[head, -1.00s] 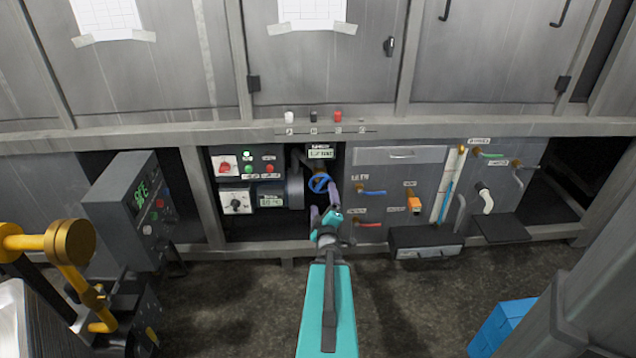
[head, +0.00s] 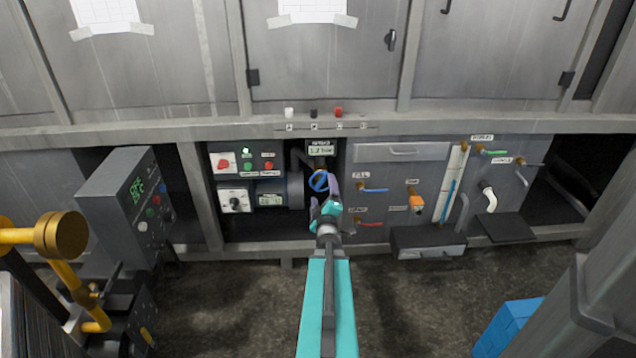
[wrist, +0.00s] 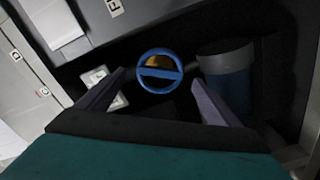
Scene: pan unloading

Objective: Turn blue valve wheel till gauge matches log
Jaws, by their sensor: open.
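The blue valve wheel (head: 319,181) is a small ring with a crossbar, set in the dark open bay under the counter. In the wrist view the blue valve wheel (wrist: 159,71) faces me, with a brass-coloured centre behind its bar. My gripper (head: 323,196) is in front of the bay, just below the wheel. In the wrist view my gripper (wrist: 160,85) is open, its two fingers apart on either side of the wheel and not visibly touching it. The gauge (head: 320,149) is a small lit display above the wheel; its reading is too small to read surely.
A control panel (head: 244,163) with buttons and a dial panel (head: 234,201) stand left of the wheel. A dark cylinder (wrist: 226,80) is close beside the wheel. Colored taps and a drawer front (head: 402,152) are to the right. Papers (head: 312,10) hang on the cabinets above.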

